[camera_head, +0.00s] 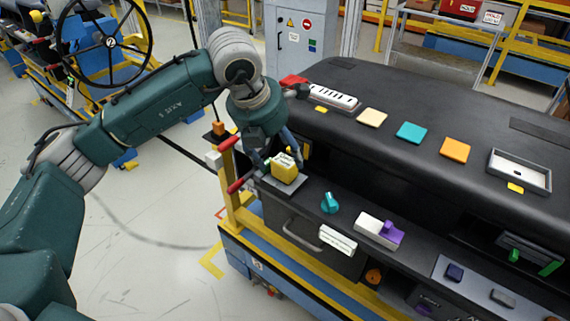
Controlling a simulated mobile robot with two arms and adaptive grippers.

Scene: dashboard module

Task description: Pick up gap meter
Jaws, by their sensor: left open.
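A small yellow boxy device with a pale labelled face, which looks like the gap meter (285,170), sits on a dark ledge at the left end of the dashboard module (400,95). My left gripper (277,153) points down right at it. Its fingers are open, one behind the device and one at its left side. I cannot tell whether they touch it. My right gripper is not in view.
Coloured tiles and a white-framed tray (520,171) are on the top.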

